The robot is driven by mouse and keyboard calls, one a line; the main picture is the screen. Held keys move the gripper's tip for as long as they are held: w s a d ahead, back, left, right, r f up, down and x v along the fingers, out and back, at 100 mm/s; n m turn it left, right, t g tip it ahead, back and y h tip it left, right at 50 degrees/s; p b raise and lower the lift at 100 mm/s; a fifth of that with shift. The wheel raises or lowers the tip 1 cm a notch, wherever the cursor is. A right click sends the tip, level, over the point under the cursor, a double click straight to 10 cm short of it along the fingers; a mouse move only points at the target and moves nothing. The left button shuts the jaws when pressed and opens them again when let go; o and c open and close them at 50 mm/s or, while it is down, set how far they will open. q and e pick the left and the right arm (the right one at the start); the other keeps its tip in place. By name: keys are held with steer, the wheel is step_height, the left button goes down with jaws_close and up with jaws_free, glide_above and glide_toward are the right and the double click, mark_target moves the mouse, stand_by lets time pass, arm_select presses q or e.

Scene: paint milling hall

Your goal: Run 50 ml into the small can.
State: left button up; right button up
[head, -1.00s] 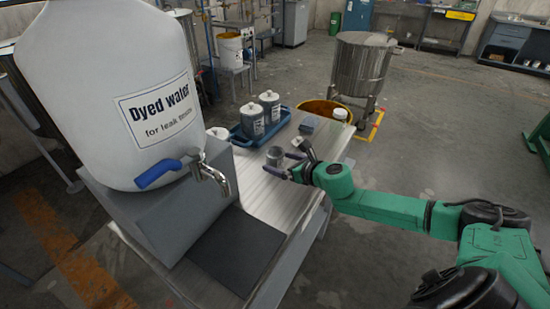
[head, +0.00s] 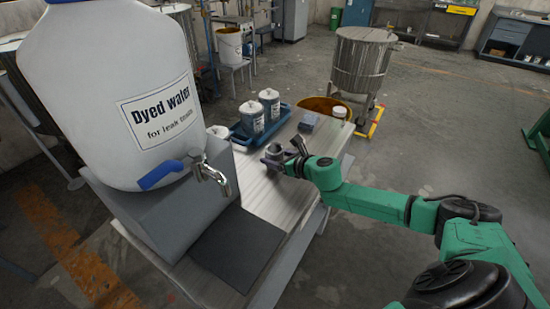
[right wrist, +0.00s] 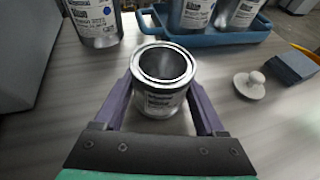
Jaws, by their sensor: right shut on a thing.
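The small can (head: 274,150) is a grey metal tin with an open top, upright at table height. In the right wrist view the small can (right wrist: 163,78) sits between both fingers, its inside looking empty. My right gripper (head: 273,160) is shut on it from the side. The white dyed-water container (head: 105,70) stands on a grey block at the left. Its metal tap (head: 214,178) has a blue lever (head: 160,174), and no stream shows under the spout. The can is apart from the tap, farther back. My left gripper is not in view.
A dark mat (head: 235,246) lies below the tap. A blue tray (head: 286,110) with larger cans stands behind the small can. A white knobbed lid (right wrist: 249,87) and blue block (right wrist: 293,68) lie right of it. Bare table (head: 277,200) lies between can and mat.

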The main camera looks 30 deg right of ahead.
step_height(320, 180, up, 19)
steer(key=p, duration=1)
steer(key=shift+r, duration=0.15)
